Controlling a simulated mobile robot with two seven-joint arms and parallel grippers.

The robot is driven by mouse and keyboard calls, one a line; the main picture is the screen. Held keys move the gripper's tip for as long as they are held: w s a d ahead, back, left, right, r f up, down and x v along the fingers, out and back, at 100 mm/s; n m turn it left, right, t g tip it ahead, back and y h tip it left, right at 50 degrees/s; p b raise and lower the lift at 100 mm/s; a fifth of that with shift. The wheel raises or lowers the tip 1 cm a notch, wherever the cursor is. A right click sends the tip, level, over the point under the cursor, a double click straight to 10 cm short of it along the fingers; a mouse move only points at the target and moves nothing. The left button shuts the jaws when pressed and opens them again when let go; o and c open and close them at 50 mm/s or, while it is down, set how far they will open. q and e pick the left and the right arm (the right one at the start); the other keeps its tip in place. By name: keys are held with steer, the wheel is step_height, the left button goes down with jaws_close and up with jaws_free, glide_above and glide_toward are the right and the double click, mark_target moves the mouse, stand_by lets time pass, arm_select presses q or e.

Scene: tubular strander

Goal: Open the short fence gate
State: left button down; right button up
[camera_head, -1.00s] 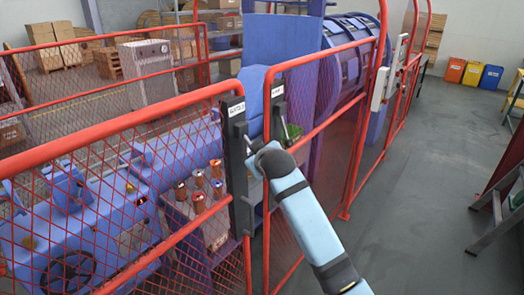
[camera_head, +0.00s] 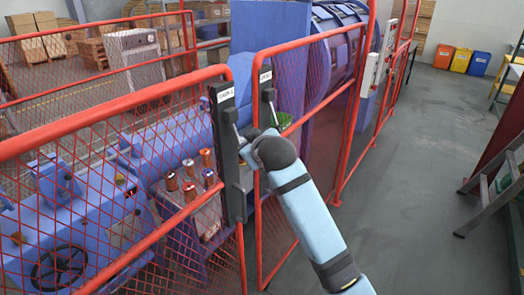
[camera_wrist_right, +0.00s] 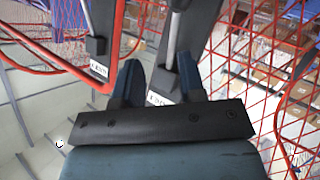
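The red mesh fence has a long panel (camera_head: 120,105) at left and a shorter panel (camera_head: 310,130) at right, with a narrow gap between them. A dark latch box (camera_head: 228,165) with a white label and grey lever stands on the long panel's end post. A second labelled latch (camera_head: 268,95) stands on the shorter panel's edge. My right gripper (camera_head: 250,145) is at the latches. In the right wrist view its fingers (camera_wrist_right: 160,82) are apart, with a grey lever bar (camera_wrist_right: 173,40) at the fingertips; whether they touch is unclear. My left gripper is out of view.
Behind the fence stands a blue machine (camera_head: 80,215) with several small spools on a stand. The grey floor (camera_head: 410,150) at right is open. A stepladder (camera_head: 490,205) stands at the right edge, and coloured bins (camera_head: 461,60) are at the back.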

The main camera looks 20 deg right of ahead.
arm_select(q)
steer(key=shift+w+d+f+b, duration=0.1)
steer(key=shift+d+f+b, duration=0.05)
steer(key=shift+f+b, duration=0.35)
arm_select(e)
steer(key=v, duration=0.8)
steer(key=shift+s, duration=0.35)
steer(key=shift+o, duration=0.4)
